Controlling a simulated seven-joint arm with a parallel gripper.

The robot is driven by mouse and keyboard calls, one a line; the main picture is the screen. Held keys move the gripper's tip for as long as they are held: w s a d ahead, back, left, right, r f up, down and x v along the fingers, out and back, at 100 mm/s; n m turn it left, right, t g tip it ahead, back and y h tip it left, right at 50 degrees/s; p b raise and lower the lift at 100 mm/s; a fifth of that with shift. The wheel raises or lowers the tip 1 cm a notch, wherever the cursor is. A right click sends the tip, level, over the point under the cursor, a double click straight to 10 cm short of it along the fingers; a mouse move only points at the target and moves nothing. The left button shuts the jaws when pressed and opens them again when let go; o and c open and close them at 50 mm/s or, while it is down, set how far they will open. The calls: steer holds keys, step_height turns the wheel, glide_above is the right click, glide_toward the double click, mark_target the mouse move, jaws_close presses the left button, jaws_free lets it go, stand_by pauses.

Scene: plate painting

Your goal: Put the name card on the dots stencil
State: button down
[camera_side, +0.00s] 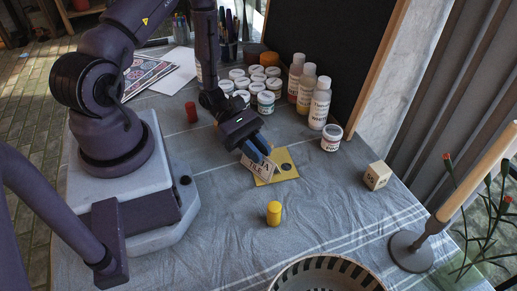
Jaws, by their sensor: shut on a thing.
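The name card (259,169), a small beige folded card with dark lettering, is in my gripper (258,150). My gripper's blue fingers are shut on the upper part of the card. The dots stencil (285,158) is a flat yellow square with a dark round mark, lying on the grey cloth. The card is over the stencil's left part and hides some of it. I cannot tell whether the card's lower edge touches the stencil.
A yellow peg (273,213) stands in front, a red peg (191,112) behind left. Paint jars (265,102) and bottles (320,103) stand behind. A wooden cube (377,175) is at right. A striped bowl (325,275) is at the front edge. Cloth between yellow peg and cube is clear.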

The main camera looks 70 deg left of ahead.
steer(key=c, duration=1.1)
jaws_free()
steer(key=shift+f, duration=0.1)
steer(key=shift+o, duration=0.2)
steer(key=v, duration=1.2)
steer(key=s+d+r+m+y, duration=0.1)
steer(key=d+r+m+y, duration=0.2)
steer(key=r+m, duration=0.4)
steer(key=s+d+r+m+y, duration=0.1)
steer(key=d+r+m+y, duration=0.3)
steer(key=r+m, duration=0.4)
steer(key=s+d+r+m+y, duration=0.1)
steer(key=d+r+m+y, duration=0.3)
steer(key=r+m, duration=0.3)
steer(key=shift+r+y, duration=0.7)
steer(key=shift+r, duration=1.9)
